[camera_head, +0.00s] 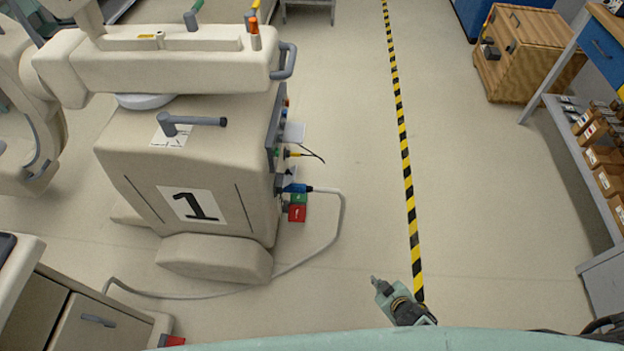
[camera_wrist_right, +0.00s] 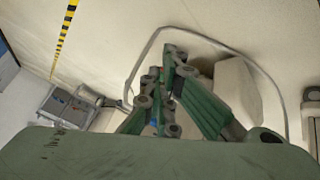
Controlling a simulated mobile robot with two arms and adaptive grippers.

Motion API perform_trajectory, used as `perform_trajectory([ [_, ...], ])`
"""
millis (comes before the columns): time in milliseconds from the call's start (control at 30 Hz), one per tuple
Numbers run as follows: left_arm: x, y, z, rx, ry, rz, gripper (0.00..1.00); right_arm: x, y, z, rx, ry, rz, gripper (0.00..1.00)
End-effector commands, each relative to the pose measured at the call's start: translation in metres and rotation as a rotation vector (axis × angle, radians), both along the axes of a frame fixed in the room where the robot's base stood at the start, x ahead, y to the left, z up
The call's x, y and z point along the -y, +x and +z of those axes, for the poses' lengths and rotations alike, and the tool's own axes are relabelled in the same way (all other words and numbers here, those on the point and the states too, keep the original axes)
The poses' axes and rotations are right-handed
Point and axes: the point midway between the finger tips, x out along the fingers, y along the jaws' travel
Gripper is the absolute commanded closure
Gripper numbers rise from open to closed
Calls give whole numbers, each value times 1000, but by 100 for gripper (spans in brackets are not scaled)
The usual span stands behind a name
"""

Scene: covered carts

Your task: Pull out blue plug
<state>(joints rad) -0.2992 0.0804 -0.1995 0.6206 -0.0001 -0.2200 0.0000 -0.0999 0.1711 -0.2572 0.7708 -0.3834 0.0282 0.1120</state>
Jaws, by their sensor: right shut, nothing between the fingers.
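The blue plug (camera_head: 296,188) sits at the right side of the covered cart marked 1 (camera_head: 150,190), with a grey cable (camera_head: 342,205) running from it down to the floor. In the head view it looks seated in the side panel. My right gripper (camera_head: 376,282) is lower right of the plug, well apart from it, shut and empty. In the right wrist view my right gripper's green fingers (camera_wrist_right: 168,80) are close together. A small blue patch shows behind them; I cannot tell if it is the plug. My left gripper is not in view.
A green and a red block (camera_head: 297,213) sit just below the plug. A yellow plug (camera_head: 294,153) with a dark cable is above it. A wooden cabinet (camera_head: 510,60) and a shelf (camera_head: 575,140) stand at right. The floor around the striped line (camera_head: 404,150) is clear.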

Motion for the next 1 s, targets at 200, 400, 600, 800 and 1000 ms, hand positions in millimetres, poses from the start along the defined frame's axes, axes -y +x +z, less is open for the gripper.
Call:
perform_trajectory([
  [200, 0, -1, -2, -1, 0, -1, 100, 0, -143, -60, -294, 37, -194, 100],
  [400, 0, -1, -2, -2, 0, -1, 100, -8, -240, -83, -488, 60, -310, 100],
  [600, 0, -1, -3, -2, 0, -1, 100, -14, -282, -88, -573, 71, -360, 100],
  [800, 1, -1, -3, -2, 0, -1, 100, -14, -286, -88, -581, 71, -364, 100],
  [1000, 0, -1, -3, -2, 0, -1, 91, -14, -285, -88, -579, 72, -363, 100],
])
